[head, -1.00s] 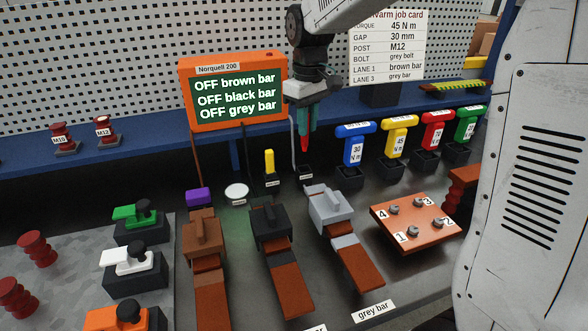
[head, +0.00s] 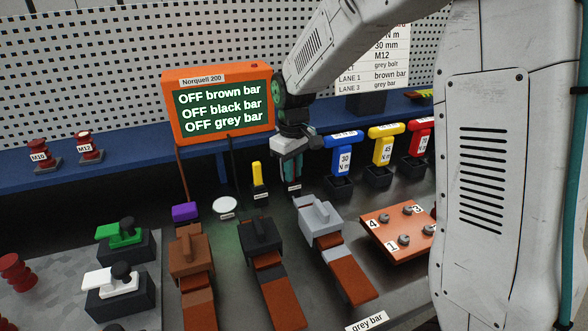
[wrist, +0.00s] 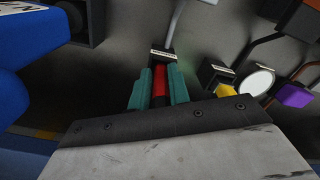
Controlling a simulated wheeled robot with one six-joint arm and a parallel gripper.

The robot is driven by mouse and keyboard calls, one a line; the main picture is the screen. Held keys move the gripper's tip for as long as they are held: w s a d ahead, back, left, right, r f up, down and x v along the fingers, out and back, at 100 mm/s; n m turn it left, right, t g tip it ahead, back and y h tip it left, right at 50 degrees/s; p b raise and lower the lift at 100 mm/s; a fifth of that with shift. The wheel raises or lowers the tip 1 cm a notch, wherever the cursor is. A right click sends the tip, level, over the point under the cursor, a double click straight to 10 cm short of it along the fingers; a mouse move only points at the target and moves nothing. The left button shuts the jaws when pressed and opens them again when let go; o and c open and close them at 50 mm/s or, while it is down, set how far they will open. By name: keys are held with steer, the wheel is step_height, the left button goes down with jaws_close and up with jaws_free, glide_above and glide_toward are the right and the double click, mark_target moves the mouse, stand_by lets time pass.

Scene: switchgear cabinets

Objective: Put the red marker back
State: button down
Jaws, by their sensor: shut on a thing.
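The red marker (wrist: 159,85) is held upright between the teal fingers of my gripper (head: 287,168), which is shut on it. In the wrist view the fingers (wrist: 158,90) flank the marker, and a small dark holder with a white label (wrist: 163,55) lies right by its lower end. In the head view my gripper is low over this labelled holder (head: 294,189), between the yellow marker and the blue tool. The fingers hide most of the marker there. I cannot tell whether its tip is inside the holder.
The yellow marker (head: 257,173) stands in its holder just left of my gripper. A blue T-handled tool (head: 345,156) stands close on the right. The orange display (head: 220,102) and blue shelf (head: 120,154) are behind. The grey clamp (head: 320,219) is in front.

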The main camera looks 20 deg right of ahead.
steer(key=shift+f, duration=0.1)
steer(key=c, duration=1.3)
jaws_free()
step_height(320, 180, up, 12)
steer(key=shift+r, duration=0.2)
steer(key=s+d+r+m, duration=0.1)
steer(key=s+r, duration=0.1)
steer(key=s, duration=0.6)
steer(key=s+d+r+m, duration=0.1)
steer(key=s+r, duration=0.1)
steer(key=s, duration=0.5)
steer(key=s+f+m, duration=0.1)
steer(key=s, duration=0.4)
steer(key=s+f+m, duration=0.1)
steer(key=s+f, duration=0.1)
steer(key=s, duration=0.4)
steer(key=s+d+f+m+t, duration=0.1)
steer(key=s, duration=0.4)
steer(key=shift+s+f, duration=0.35)
